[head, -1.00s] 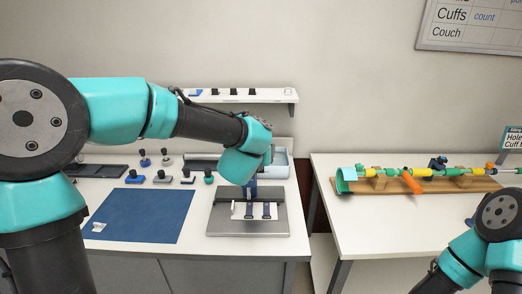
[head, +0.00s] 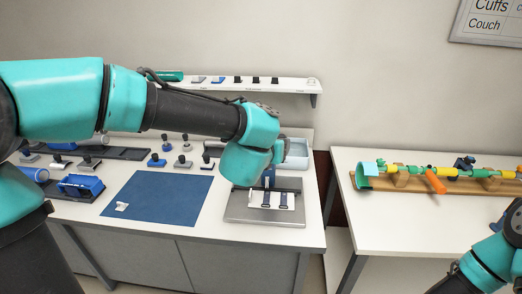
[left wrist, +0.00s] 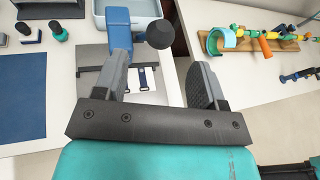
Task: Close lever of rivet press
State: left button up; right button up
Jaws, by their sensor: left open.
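The rivet press shows in the head view as a grey base plate (head: 240,212) with a blue post (head: 269,178). A white strip with two dark straps (head: 283,200) lies on the plate. In the left wrist view the blue post (left wrist: 119,28) stands beside the left finger, and the lever's black ball knob (left wrist: 160,34) is ahead of the gap between the fingers. My left gripper (left wrist: 162,72) is open, with nothing between its fingers. In the head view my own wrist hides its fingers and the knob. My right arm shows at the lower right, its gripper out of frame.
A blue mat (head: 160,203) lies left of the press, with several small stamp-like tools behind it. A pale bin (head: 297,155) stands behind the press. A second table (head: 430,215) on the right holds a wooden rack (head: 400,183) with coloured parts. A gap separates the tables.

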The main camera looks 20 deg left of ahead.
pick_arm(q)
jog(key=v, duration=0.8)
jog(key=shift+s, duration=0.35)
jog(key=shift+r, duration=0.15)
